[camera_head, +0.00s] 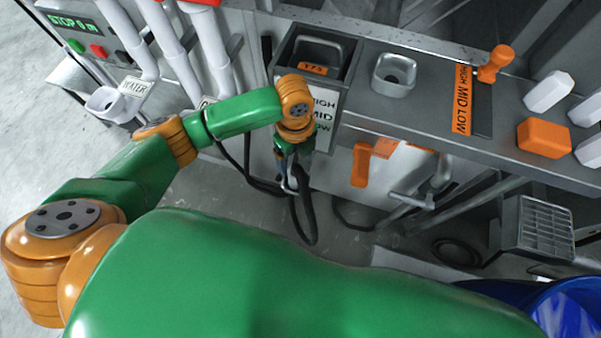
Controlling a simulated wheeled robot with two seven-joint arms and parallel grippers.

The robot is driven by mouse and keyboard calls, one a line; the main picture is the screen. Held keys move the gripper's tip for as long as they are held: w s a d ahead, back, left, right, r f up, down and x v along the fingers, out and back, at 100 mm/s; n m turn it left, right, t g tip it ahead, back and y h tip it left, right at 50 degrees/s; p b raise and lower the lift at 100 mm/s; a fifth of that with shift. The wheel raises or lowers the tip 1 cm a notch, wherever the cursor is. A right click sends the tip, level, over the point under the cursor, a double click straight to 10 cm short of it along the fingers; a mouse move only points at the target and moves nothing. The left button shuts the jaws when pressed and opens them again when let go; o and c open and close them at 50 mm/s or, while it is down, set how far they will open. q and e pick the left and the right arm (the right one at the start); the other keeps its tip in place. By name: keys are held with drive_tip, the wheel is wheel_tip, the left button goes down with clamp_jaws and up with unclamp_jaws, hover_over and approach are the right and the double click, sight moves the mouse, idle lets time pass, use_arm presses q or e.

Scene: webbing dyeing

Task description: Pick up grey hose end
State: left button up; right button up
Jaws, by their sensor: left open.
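My left arm comes in from the left. Its gripper (290,184) points down in front of the grey machine, below the HIGH/MID/LOW label, and its jaws are open. A dark hose (307,225) hangs in a loop right at the gripper, and another stretch of it runs off to the left. A small light grey piece shows between or beside the fingers. I cannot tell whether it is the grey hose end or part of the gripper, nor whether anything touches. My right gripper is not in view.
A grey bin (345,45) with an orange tag stands above the gripper. A grey counter (430,95) extends right with an orange lever (495,62). An orange handle (360,165) and a grey pipe fitting (412,199) lie right of the gripper. White pipes (165,40) stand left.

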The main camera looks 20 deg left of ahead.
sight(295, 172)
use_arm(q)
drive_tip(key=f, duration=0.4)
drive_tip(key=s+f, duration=0.1)
drive_tip(key=shift+a+f, duration=0.15)
drive_tip(key=shift+f, duration=0.25)
drive_tip(key=shift+w+f, duration=0.1)
drive_tip(key=shift+f, duration=0.4)
clamp_jaws()
